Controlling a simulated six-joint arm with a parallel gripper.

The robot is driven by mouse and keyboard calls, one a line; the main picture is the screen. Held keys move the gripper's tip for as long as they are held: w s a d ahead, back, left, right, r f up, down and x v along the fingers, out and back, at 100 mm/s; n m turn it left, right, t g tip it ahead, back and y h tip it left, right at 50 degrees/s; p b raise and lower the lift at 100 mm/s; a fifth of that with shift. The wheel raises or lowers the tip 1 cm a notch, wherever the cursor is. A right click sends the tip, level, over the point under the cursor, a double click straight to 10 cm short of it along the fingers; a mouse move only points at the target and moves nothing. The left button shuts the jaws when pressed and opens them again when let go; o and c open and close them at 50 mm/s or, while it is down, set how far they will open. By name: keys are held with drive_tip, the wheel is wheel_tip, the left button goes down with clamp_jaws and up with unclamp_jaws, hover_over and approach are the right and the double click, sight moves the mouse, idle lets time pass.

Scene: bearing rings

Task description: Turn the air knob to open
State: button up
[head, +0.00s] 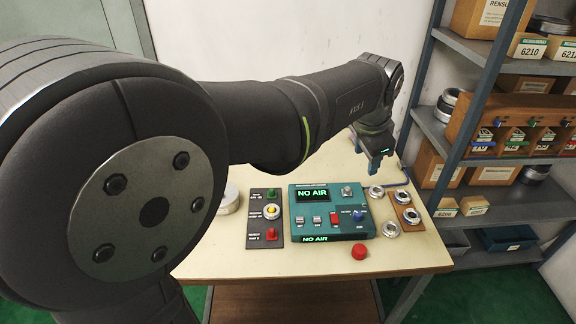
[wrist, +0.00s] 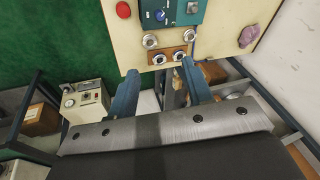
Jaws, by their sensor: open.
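The teal control box (head: 300,225) lies on the table, with green NO AIR text on its display (head: 312,195) and front edge. The blue air knob (head: 359,216) is at the box's right side; its small label and pointer direction are too small to read. The knob also shows at the top of the wrist view (wrist: 160,15). My gripper (head: 375,170) is open and empty, above and behind the box's right side, apart from the knob. In the wrist view its two blue fingers (wrist: 158,68) are spread, below the wooden ring holder in the picture.
Bearing rings (head: 391,229) lie right of the box, two on a wooden holder (head: 405,207). A red button (head: 359,252) stands near the table's front edge. A button panel (head: 265,218) is left of the box. A loaded shelf (head: 480,150) borders the right.

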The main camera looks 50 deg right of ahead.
drive_tip(key=w+d+f+n+y, duration=0.2)
drive_tip(key=d+f+n, duration=0.35)
drive_tip(key=n, duration=0.35)
drive_tip(key=n+g+y, duration=0.1)
drive_tip(key=n, duration=0.7)
approach(358, 213)
drive_tip(key=f, duration=0.8)
drive_tip(key=shift+d+f, duration=0.35)
drive_tip(key=c, duration=1)
